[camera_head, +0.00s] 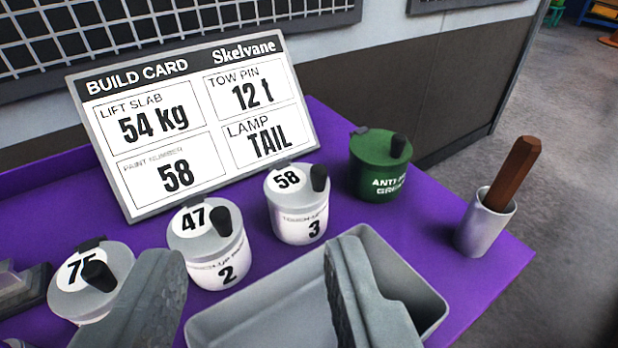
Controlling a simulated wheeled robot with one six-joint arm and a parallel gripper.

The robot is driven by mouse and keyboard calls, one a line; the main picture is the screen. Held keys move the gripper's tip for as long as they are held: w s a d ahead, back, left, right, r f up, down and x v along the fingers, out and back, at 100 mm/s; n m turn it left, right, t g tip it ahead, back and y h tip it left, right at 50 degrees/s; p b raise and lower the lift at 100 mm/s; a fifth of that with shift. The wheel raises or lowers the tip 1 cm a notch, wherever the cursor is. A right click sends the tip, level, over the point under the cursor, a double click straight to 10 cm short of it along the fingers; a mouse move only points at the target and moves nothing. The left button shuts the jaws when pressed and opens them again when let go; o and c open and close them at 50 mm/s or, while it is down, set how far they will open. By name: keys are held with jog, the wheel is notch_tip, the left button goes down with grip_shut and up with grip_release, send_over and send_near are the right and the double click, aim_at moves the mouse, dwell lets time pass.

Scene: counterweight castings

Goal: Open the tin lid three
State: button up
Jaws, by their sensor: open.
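Tin three (300,222) is a white pot marked "3" on its side. Its grey lid (292,183) bears "58" and a black knob (319,178), and looks shut. Tin two (220,262), with "47" on its lid (198,226), stands to its left and nearer. Another tin (92,279) with "75" on its lid is further left, partly hidden by a finger. My gripper (252,275) is open and empty, its two grey fingers wide apart in the foreground, nearer than tin three and apart from it.
A grey tray (418,288) lies in front, partly behind the right finger. A green tin (379,165) and a grey cup (484,226) with a brown stick stand to the right. A build card (195,122) reading paint number 58 leans behind. Purple table (425,205) shows between them.

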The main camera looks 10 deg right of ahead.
jog(key=w+d+r+m+g, duration=0.25)
jog(key=w+g, duration=0.45)
jog(key=w, duration=0.5)
jog(key=m+g, duration=0.3)
jog(key=g, duration=0.5)
send_near(318, 169)
jog(key=shift+n, duration=0.25)
notch_tip(318, 169, down, 10)
jog(key=shift+w+d+f, duration=0.1)
grip_shut()
